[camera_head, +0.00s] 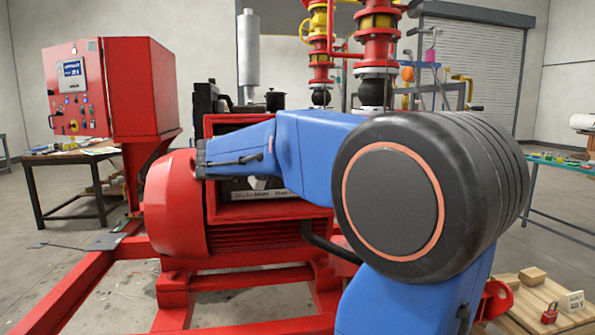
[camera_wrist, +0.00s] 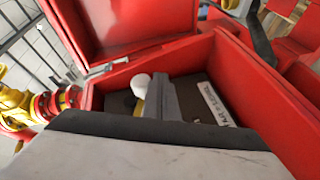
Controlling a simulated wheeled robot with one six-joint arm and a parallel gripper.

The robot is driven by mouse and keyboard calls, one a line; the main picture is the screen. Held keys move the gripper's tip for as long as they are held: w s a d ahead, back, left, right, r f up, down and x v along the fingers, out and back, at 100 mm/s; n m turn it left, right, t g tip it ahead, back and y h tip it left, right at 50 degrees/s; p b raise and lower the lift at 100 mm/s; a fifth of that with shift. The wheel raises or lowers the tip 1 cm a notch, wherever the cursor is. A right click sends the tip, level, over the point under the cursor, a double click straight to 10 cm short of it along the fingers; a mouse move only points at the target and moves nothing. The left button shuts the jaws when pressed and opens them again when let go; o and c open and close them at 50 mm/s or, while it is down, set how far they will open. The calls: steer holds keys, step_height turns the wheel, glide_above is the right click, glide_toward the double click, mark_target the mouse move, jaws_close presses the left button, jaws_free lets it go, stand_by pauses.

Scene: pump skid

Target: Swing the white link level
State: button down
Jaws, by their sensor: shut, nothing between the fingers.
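My gripper (camera_wrist: 163,98) reaches into an open red box (camera_wrist: 255,90) in the wrist view; its fingers are shut with nothing between them. A white rounded piece with a yellowish part below it (camera_wrist: 141,82), likely the white link's end, shows just left of the fingers. The rest of the link is hidden behind my gripper, so its angle cannot be told. I cannot tell whether the fingers touch it. In the camera_head view the red box (camera_head: 212,130) stands behind my blue arm, which hides much of its inside.
A dark panel with a white label (camera_wrist: 218,104) lies inside the box, close to my fingers. The box's red lid (camera_wrist: 120,25) stands open. A red control cabinet (camera_head: 140,90) stands at left, and red and yellow valves (camera_head: 378,40) rise behind. Red frame rails cross the floor.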

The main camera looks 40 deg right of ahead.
steer(key=shift+s+d+r, duration=0.3)
steer(key=shift+d+r, duration=0.15)
steer(key=shift+r, duration=0.05)
stand_by(1.5)
steer(key=v, duration=1.7)
steer(key=shift+a, duration=0.2)
